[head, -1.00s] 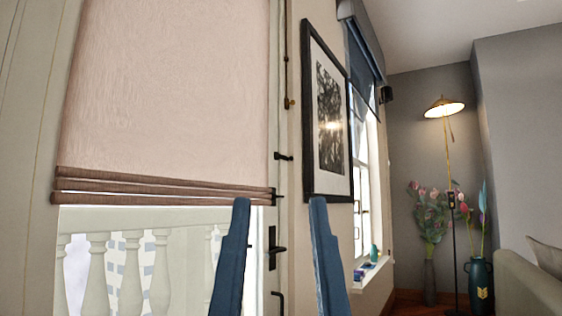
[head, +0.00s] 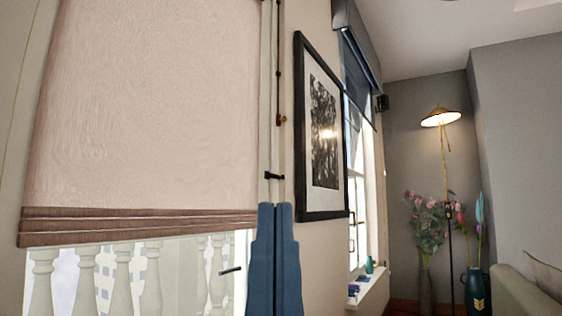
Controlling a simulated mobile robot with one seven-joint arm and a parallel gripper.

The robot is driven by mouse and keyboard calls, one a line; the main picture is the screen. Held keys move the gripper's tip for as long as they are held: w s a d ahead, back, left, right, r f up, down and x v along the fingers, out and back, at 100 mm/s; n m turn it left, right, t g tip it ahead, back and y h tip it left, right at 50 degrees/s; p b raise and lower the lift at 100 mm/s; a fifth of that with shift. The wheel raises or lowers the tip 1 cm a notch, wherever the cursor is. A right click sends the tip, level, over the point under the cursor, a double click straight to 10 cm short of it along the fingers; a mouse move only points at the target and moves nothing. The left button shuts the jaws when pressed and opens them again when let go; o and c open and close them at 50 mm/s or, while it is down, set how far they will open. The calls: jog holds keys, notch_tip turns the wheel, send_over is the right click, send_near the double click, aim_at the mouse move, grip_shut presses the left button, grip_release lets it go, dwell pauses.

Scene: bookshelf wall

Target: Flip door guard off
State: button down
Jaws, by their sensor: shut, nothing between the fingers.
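A small black latch (head: 273,176) sits on the pale door frame edge in the head view; it looks like the door guard. My gripper (head: 275,206) is blue, with its two fingers side by side and touching, holding nothing. Its tips are just below the latch in the picture; I cannot tell whether they touch anything. The black door handle (head: 231,270) shows only its lever, left of my gripper. The rest of the handle and other fittings on the door edge are hidden behind my fingers.
A pink-beige blind (head: 145,110) covers the upper door glass, with a white balustrade outside. A framed picture (head: 322,130) hangs right of the door. Beyond are a window sill (head: 372,288), a lit lamp (head: 441,117), and a vase of flowers (head: 478,288).

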notch_tip(320, 180, up, 35)
jog(key=p, duration=3.2)
jog(key=shift+p, duration=0.4)
